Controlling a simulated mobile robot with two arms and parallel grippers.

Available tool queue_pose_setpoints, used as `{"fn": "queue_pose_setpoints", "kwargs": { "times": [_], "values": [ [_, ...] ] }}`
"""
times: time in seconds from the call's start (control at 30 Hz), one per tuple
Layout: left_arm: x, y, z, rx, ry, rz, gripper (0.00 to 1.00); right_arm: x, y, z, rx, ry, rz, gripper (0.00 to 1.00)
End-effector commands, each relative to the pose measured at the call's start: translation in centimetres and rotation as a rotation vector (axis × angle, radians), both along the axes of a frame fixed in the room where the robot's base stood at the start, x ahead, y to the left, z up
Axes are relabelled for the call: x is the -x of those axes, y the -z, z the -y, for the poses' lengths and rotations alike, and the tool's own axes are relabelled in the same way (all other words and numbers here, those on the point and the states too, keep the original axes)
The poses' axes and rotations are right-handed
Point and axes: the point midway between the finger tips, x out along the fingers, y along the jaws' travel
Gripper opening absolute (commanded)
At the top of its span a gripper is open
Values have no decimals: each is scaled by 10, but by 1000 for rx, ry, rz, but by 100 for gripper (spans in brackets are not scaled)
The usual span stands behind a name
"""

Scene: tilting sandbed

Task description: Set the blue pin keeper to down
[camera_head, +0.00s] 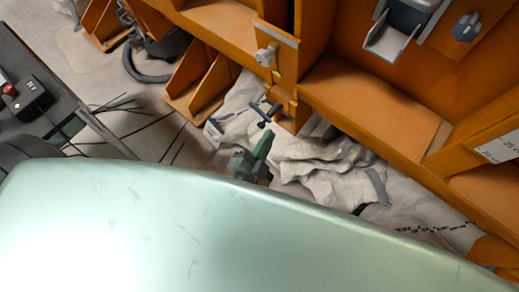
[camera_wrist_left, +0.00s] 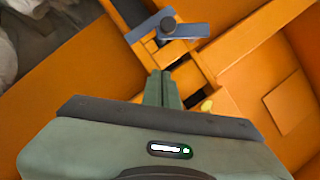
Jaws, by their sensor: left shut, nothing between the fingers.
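A blue-grey pin keeper (camera_wrist_left: 187,31) shows in the left wrist view as a flat bar beside a dark round knob on the orange frame. A tilted blue-grey plate (camera_wrist_left: 147,26) lies next to it. In the head view, a small dark bar-shaped fitting (camera_head: 268,113) on the orange post may be the same part; its blue is hard to tell. My left gripper (camera_head: 258,150) is shut and empty, a little below this fitting. In the left wrist view its fingertips (camera_wrist_left: 161,76) point at the frame just below the keeper, apparently apart from it. My right gripper is not in view.
The orange frame (camera_head: 350,85) fills the upper right, with a grey knob (camera_head: 266,55) on its post. A blue-grey knob (camera_head: 466,27) is farther right. Crumpled pale cloth-like material (camera_head: 330,165) lies below. A control box (camera_head: 30,98) and cables are at left.

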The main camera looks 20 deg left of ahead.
Motion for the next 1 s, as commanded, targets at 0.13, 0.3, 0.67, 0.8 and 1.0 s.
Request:
{"fn": "queue_pose_setpoints", "kwargs": {
  "times": [0.13, 0.3, 0.67, 0.8, 1.0],
  "values": [
    [-29, 4, 1, -1, 0, 1, 0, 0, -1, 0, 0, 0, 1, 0],
    [-32, 24, -17, -4, 2, 0, 0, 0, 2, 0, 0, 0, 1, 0],
    [-33, 31, -25, 0, -1, 1, 0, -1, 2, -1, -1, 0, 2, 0],
    [-33, 31, -25, 0, -1, 1, 0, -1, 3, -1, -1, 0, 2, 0],
    [-36, 43, -30, -71, -16, 26, 0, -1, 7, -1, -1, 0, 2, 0]
  ]
}}
